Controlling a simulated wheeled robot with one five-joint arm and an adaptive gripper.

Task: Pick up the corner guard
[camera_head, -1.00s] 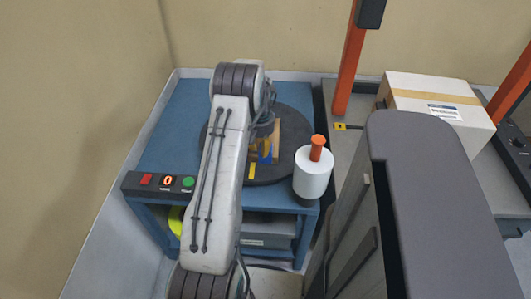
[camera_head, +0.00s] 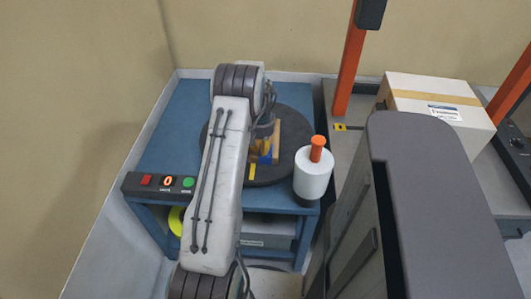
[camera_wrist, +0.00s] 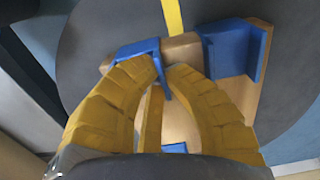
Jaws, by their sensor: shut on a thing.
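My gripper (camera_wrist: 163,72) has two yellow ribbed fingers. It is shut on a blue corner guard (camera_wrist: 140,48), whose narrow leg shows between the fingertips in the wrist view. The guard is at the end of a tan bar and seems to touch it; I cannot tell whether it is lifted. A second blue guard (camera_wrist: 236,48) sits on the tan piece (camera_wrist: 280,88) at the right. A small blue part (camera_wrist: 175,148) shows low between the fingers. In the head view, my gripper (camera_head: 262,148) is over the dark round turntable (camera_head: 294,122), partly hidden by my arm.
The turntable lies on a blue table (camera_head: 190,110). A white roll with an orange handle (camera_head: 313,172) stands at its right front corner. A control box with buttons (camera_head: 160,182) is at the front left. A cardboard box (camera_head: 436,108) is on the grey surface to the right.

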